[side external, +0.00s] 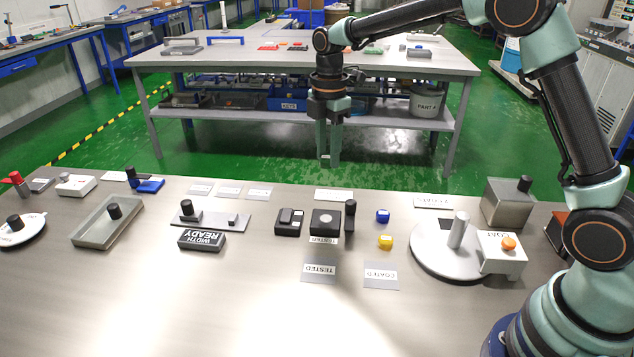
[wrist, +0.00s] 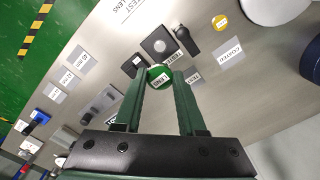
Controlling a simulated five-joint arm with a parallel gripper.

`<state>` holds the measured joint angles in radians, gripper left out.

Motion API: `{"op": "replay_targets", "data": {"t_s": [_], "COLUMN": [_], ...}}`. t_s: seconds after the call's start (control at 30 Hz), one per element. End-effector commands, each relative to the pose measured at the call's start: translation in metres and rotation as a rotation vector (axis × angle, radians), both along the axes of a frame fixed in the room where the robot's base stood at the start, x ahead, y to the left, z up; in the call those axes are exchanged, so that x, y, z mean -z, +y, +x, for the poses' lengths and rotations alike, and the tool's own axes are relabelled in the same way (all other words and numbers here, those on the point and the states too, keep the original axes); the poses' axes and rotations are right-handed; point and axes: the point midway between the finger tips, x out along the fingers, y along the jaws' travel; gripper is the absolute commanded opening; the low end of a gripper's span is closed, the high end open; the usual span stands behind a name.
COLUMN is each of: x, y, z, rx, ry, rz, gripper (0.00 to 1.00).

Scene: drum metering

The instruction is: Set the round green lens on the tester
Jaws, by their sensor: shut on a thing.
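My gripper (side external: 329,164) points down, well above the table around its far edge in the side view. In the wrist view, my gripper (wrist: 160,82) is shut on the round green lens (wrist: 158,77), which has a white label on its face. In the side view I cannot make out the lens clearly between the green fingers. The tester (side external: 325,222) is a black box with a pale round spot on top, on the table below. It also shows in the wrist view (wrist: 160,43), just beyond the lens, with its spot bare. The lens is apart from it.
A black post (side external: 350,215) stands at the tester's right side, and a black device (side external: 289,221) sits to its left. A blue piece (side external: 383,216) and a yellow piece (side external: 385,241) lie right of it. A grey turntable (side external: 430,257) stands farther right.

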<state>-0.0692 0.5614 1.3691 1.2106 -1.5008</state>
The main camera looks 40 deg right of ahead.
Motion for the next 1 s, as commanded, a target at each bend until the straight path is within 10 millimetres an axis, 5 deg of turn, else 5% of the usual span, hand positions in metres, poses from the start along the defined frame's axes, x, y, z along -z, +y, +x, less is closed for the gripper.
{"op": "replay_targets", "data": {"t_s": [0.2, 0.4, 1.0], "x": [0.056, 0.092, 0.145], "y": [-0.001, -0.001, -0.001], "z": [-0.001, -0.001, 0.000], "rx": [0.000, 0.000, -0.001], "ry": [0.007, 0.003, 0.000], "rz": [0.000, 0.000, 0.000], "gripper": [0.00, 0.00, 0.00]}}
